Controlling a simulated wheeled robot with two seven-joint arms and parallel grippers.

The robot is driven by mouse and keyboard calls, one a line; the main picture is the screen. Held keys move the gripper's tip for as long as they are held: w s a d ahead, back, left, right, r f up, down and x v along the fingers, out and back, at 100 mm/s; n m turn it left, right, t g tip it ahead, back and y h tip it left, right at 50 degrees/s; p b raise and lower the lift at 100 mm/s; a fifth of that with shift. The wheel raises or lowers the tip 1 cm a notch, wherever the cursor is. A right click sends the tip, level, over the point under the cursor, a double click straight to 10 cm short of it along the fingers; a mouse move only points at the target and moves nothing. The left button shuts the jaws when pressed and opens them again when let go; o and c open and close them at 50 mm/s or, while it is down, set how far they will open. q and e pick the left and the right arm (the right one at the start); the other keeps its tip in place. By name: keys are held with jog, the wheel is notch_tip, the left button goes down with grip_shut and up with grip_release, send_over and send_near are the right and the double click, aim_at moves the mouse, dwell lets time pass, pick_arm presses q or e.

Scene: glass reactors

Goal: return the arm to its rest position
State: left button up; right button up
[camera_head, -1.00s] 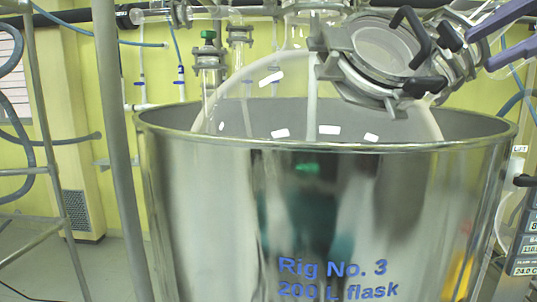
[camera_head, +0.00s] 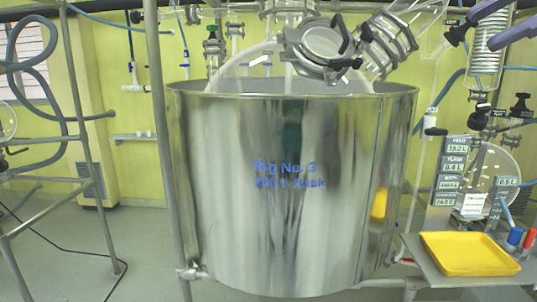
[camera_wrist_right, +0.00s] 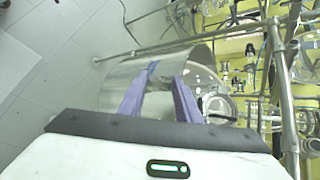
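My right gripper (camera_head: 481,30) comes in at the top right corner of the head view, its two purple fingers apart. In the right wrist view the same gripper (camera_wrist_right: 159,80) is open, with nothing held between the fingers. Beyond the fingers in that view is the steel vessel (camera_wrist_right: 118,82), on its side in the picture. The head view shows this vessel (camera_head: 285,190) upright in the middle, marked "Rig No. 3". My left gripper is in neither view.
A clamped glass port (camera_head: 320,45) sits above the vessel's rim. A glass coil (camera_head: 486,65) hangs just below my right fingers. A yellow tray (camera_head: 468,254) and digital readouts (camera_head: 455,165) stand at right. Metal frame posts (camera_head: 160,130) rise at left. Floor at left is partly clear.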

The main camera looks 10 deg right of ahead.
jog(key=w+a+f+m+g+y, duration=0.1)
jog(key=w+a+f+m+y, duration=0.15)
jog(key=w+a+f, duration=0.35)
jog(key=w+a+f+m+g+y, duration=0.1)
jog(key=w+a+f+g+y, duration=0.2)
jog(key=a, duration=0.5)
jog(key=w+a+f+m+y, duration=0.1)
jog(key=w+a+f+y, duration=0.25)
jog(key=a+f, duration=0.3)
jog(key=w+a+f+m+t+y, duration=0.1)
jog(key=w+a+f+m+t, duration=0.1)
jog(key=f+m+t, duration=0.5)
jog(key=w+a+f+m+t, duration=0.2)
jog(key=f+m+t, duration=0.1)
jog(key=f+m, duration=0.8)
jog(key=s+d+f+m+t+h, duration=0.1)
jog(key=s+d+f+m+h, duration=0.1)
jog(key=f+m+h, duration=0.5)
jog(key=s+d+f+m+t+h, duration=0.1)
jog(key=s+f+m+h, duration=0.15)
jog(key=f+m, duration=0.8)
jog(key=s+d+f+m+t+h, duration=0.1)
jog(key=s+d+f+m+h, duration=0.2)
jog(key=f+m, duration=0.6)
jog(key=s+a+f+m+g+h, duration=0.1)
jog(key=s+f+m+g+h, duration=0.3)
jog(key=s+f, duration=1.6)
jog(key=s+m+g, duration=0.2)
jog(key=m+g, duration=0.2)
jog(key=shift+s, duration=0.3)
